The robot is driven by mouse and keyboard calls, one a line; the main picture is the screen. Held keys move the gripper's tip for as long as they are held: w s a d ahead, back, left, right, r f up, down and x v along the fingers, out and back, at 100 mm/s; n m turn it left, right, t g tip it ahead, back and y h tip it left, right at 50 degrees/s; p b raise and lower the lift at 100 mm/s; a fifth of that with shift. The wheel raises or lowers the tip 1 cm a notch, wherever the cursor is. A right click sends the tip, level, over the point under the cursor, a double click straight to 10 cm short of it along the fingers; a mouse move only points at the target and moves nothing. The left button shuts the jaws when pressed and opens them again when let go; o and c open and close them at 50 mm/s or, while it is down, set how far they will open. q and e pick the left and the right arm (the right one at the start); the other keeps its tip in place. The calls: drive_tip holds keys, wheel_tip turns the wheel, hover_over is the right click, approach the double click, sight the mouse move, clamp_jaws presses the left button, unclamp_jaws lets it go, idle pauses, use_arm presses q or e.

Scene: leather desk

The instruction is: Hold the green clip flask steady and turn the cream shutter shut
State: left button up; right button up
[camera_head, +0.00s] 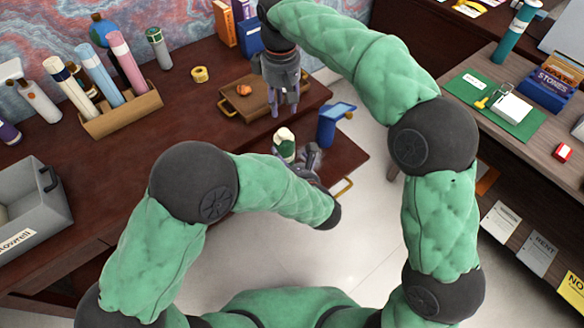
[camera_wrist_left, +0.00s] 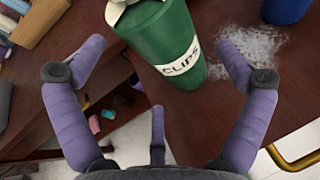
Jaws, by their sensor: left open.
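The green clip flask (camera_head: 285,149) stands near the front edge of the desk, with the cream shutter (camera_head: 284,133) on top. In the left wrist view the flask (camera_wrist_left: 170,42) shows its CLIPS label, and the cream shutter (camera_wrist_left: 118,10) is cut off by the top edge. My left gripper (camera_head: 305,158) is open beside the flask, its fingers spread with the flask ahead between them; I see no grip on it. My right gripper (camera_head: 284,110) hangs fingers down behind the flask, over the desk. Its fingers look apart and empty.
A blue stand (camera_head: 328,125) is close right of the flask. A wooden tray (camera_head: 235,108) lies behind. A wooden holder (camera_head: 118,115) with several tubes and a grey bin (camera_head: 45,215) are at left. The desk between holder and flask is mostly clear.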

use_arm(q)
drive_tip(key=shift+x, duration=2.75)
drive_tip(key=c, duration=1.2)
drive_tip(key=shift+o, duration=0.2)
use_arm(e)
drive_tip(key=o, duration=0.3)
drive_tip(key=shift+o, duration=0.2)
drive_tip(key=n+t+y, duration=0.1)
drive_tip(key=n+y, duration=0.3)
drive_tip(key=n, duration=0.2)
approach(284, 132)
drive_tip(key=x, duration=0.8)
drive_tip(key=shift+w+a+f, duration=0.1)
drive_tip(key=shift+a+f, duration=0.05)
drive_tip(key=shift+f, duration=0.25)
